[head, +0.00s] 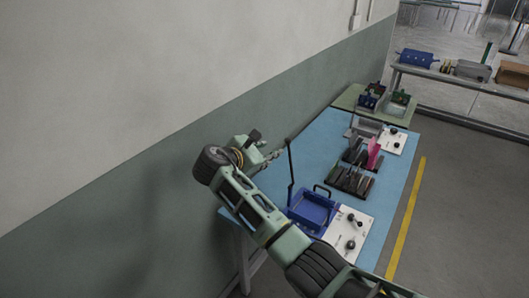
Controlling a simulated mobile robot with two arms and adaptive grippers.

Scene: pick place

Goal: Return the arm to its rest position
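One of my arms, which I take to be the right, comes in from the bottom right of the head view. It reaches up and left, then bends back at a dark round joint, folded beside the wall. My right gripper (277,154) is at its end, over the far left edge of the blue table (313,158). It is small and partly dark, so I cannot tell whether its fingers are open or shut. I see nothing clearly held in it. My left gripper is not in view.
On the table stand a blue device (313,208) with a lever, a white knob panel (349,236), a dark rack (350,181) and a pink item (374,155). The arm passes close to the blue device. A green-grey wall (120,225) runs along the left. The floor right of the yellow line (406,220) is clear.

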